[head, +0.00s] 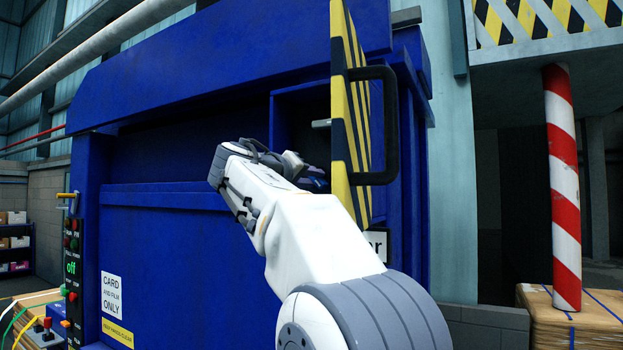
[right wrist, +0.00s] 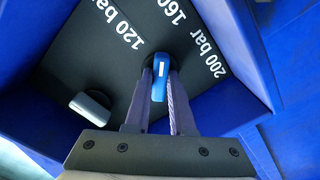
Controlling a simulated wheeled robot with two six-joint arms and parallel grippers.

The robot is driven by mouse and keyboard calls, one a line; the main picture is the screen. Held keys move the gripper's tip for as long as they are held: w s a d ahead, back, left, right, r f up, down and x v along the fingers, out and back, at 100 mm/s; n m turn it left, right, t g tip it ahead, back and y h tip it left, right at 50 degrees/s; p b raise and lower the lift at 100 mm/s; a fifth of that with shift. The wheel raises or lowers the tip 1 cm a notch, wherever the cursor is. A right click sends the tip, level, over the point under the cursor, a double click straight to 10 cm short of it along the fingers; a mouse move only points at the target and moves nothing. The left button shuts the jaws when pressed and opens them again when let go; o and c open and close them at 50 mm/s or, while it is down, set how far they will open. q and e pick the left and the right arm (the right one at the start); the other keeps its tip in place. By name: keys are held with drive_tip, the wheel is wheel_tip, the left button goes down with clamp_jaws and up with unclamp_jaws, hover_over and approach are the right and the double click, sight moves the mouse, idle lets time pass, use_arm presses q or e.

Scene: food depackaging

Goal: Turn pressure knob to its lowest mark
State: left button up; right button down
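The pressure knob (right wrist: 160,80) is a blue bar handle with a white line, on a dark panel (right wrist: 110,68) marked 120 bar, 160 and 200 bar. In the right wrist view it stands nearly upright between the fingers of my right gripper (right wrist: 161,82), which look closed against its sides. I cannot tell exactly which mark the knob points to. In the head view my right gripper (head: 314,181) reaches into the blue machine's recess, partly behind the striped door, and the knob is hidden there. My left gripper is not in view.
The yellow-black striped door (head: 350,110) with a black handle (head: 388,125) stands open right beside my right arm. Blue recess walls (right wrist: 235,45) surround the panel. A grey handle (right wrist: 90,106) sits left of the knob. A button panel (head: 72,260) is at far left.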

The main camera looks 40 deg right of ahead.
drive_tip(key=shift+n, duration=0.4)
drive_tip(key=n, duration=0.3)
drive_tip(key=shift+n, duration=0.3)
drive_tip(key=shift+n+p, duration=0.5)
drive_tip(key=shift+n, duration=1.8)
drive_tip(key=c, duration=0.8)
unclamp_jaws()
drive_tip(key=shift+o, duration=0.2)
